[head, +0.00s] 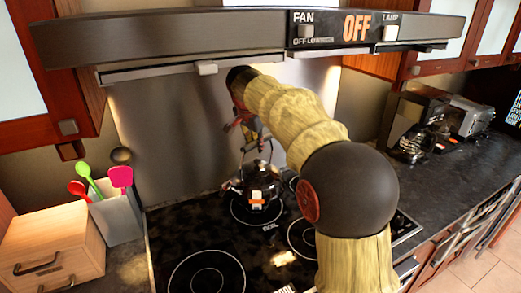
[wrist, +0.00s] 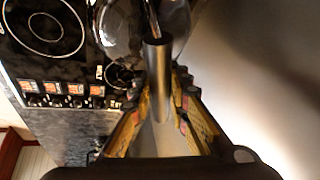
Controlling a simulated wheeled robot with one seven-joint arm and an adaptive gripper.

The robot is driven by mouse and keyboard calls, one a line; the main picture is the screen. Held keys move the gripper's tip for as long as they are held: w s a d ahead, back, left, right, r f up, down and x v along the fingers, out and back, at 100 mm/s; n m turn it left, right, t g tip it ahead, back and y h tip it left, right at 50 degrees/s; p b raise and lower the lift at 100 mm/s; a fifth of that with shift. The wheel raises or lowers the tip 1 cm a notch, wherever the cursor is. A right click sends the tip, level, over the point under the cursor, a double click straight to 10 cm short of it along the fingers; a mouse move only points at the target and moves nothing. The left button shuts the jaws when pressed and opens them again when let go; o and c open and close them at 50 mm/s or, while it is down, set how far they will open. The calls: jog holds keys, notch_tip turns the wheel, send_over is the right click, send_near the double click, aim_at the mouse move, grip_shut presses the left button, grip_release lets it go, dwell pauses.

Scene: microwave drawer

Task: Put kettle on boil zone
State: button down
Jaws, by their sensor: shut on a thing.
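The shiny metal kettle (head: 240,190) is upright at the back of the black glass cooktop (head: 180,225). It is over the rear ring marked as the boil zone (head: 257,221), whose front arc shows below it. I cannot tell whether its base touches the glass. My gripper (head: 250,142) is above the kettle, shut on its handle. In the wrist view, the grey cylindrical handle (wrist: 157,75) lies between the fingers of my gripper (wrist: 160,95), and the kettle's body (wrist: 118,25) is partly cut off at the top.
A range hood (head: 190,42) hangs above, with a metal back wall (head: 170,130) behind. A utensil holder (head: 117,217) and a wooden box (head: 50,243) stand left. Another burner ring (head: 207,275) is bare in front. Small appliances (head: 415,125) stand on the right counter.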

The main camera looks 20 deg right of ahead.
aim_at(256, 159)
jog(key=shift+w+a+r, duration=0.1)
jog(key=shift+w+r, duration=0.1)
jog(key=shift+w, duration=0.15)
jog(key=shift+w+f, duration=0.15)
jog(key=shift+f, duration=0.1)
jog(key=shift+f+b, duration=1.55)
jog(key=shift+f, duration=1.5)
jog(key=shift+w+f, duration=0.15)
jog(key=shift+f, duration=0.1)
jog(key=shift+r, duration=0.1)
jog(key=c, duration=1.7)
grip_release()
jog(key=shift+f, duration=0.35)
